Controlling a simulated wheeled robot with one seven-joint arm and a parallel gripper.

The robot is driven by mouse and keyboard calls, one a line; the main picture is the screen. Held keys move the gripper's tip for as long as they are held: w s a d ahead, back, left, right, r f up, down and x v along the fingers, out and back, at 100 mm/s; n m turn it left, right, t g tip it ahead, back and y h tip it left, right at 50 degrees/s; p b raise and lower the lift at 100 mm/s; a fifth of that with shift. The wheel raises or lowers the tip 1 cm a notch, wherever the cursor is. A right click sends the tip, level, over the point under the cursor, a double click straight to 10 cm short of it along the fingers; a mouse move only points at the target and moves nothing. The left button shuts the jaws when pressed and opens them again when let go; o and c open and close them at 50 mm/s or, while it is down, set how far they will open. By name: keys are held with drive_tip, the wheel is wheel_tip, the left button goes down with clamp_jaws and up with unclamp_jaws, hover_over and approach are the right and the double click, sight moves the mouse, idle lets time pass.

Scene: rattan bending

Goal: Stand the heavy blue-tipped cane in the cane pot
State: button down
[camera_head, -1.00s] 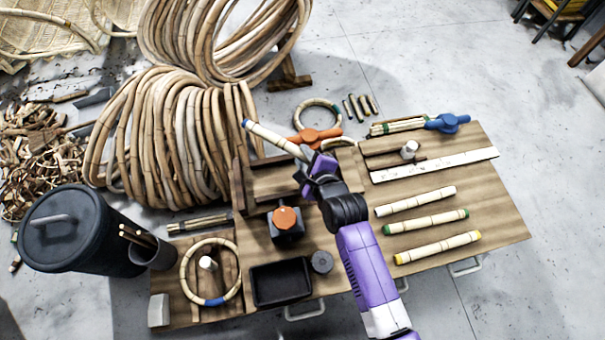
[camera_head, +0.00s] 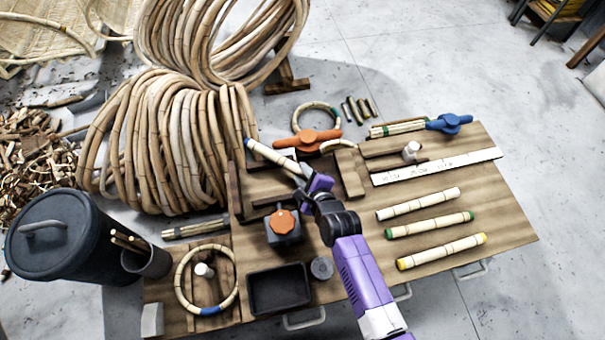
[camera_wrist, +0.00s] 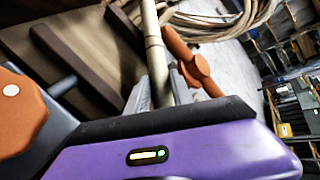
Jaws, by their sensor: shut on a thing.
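The blue-tipped cane (camera_head: 272,155) is a pale jointed rod with its blue end at the upper left. My gripper (camera_head: 307,176) is shut on it near its lower right end and holds it slanted over the back of the bench. In the wrist view the cane (camera_wrist: 154,50) runs up and away from the jaws. The cane pot (camera_head: 147,262) is a dark grey cup at the bench's left end, beside the black bin. Several thin canes stand in it. My gripper is well to the right of the pot.
Three canes with white, green and yellow ends (camera_head: 430,228) lie on the bench (camera_head: 490,205) at right. An orange-handled clamp (camera_head: 307,138), an orange-knobbed block (camera_head: 283,226), a black tray (camera_head: 279,289) and a blue-marked ring (camera_head: 181,285) stand nearby. Large rattan coils (camera_head: 165,140) rise behind.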

drive_tip(key=shift+f, duration=0.4)
drive_tip(key=shift+f+b, duration=0.1)
drive_tip(key=shift+b, duration=0.2)
drive_tip(key=c, duration=1.1)
unclamp_jaws()
drive_tip(key=shift+s, duration=0.1)
drive_tip(key=shift+r, duration=0.2)
drive_tip(key=p+v, duration=0.4)
drive_tip(key=v, duration=0.8)
drive_tip(key=shift+r, duration=0.3)
